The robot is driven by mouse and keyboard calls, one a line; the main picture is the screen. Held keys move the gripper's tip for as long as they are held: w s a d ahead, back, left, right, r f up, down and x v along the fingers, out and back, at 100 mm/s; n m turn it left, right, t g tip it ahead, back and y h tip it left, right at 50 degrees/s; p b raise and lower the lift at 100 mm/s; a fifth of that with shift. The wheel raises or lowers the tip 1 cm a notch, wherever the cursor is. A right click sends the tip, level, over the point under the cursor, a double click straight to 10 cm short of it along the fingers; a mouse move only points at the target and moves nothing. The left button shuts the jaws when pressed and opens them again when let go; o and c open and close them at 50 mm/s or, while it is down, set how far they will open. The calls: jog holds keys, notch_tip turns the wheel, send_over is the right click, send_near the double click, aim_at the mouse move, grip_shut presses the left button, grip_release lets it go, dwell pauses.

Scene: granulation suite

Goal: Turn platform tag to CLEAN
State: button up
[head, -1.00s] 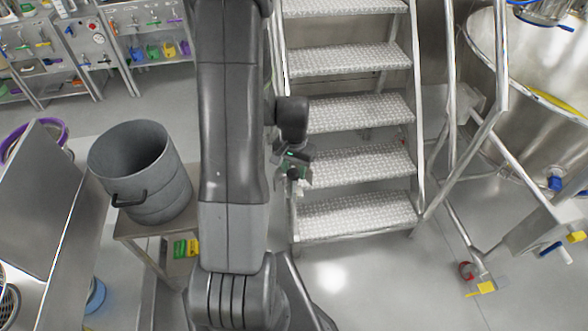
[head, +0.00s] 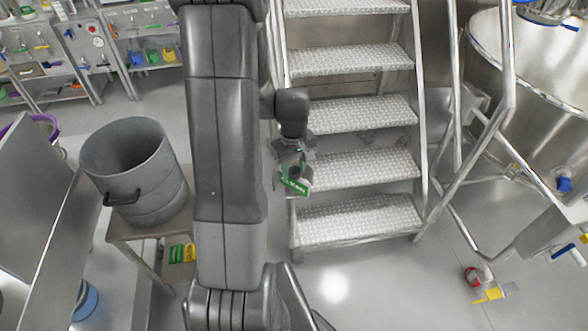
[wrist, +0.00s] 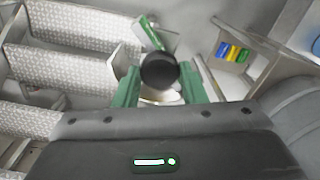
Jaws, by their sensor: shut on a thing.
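The platform tag (head: 297,187) hangs at the left side of the metal steps in the head view. Its green face with the word CLEAN shows, tilted down to the right. In the wrist view part of the tag (wrist: 149,30) shows beyond a round black knob (wrist: 158,72), as a pale plate with a green strip. My gripper (head: 292,165) is at the tag, with its two green fingers on either side of the knob in the wrist view. It is shut on the knob. The tag's mount is hidden behind my gripper.
The metal steps (head: 355,170) with railings rise just right of my gripper. A grey drum (head: 135,185) stands on a small table at the left. A steel vessel (head: 540,100) is at the right. A yellow object (head: 490,295) lies on the floor at lower right. Open floor lies in front of the steps.

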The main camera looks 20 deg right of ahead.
jog(key=n+b, duration=0.1)
jog(key=n, duration=0.4)
jog(key=shift+n, duration=0.3)
dwell(0.5)
jog(key=o, duration=1)
notch_tip(320, 180, up, 14)
jog(key=shift+f, duration=0.1)
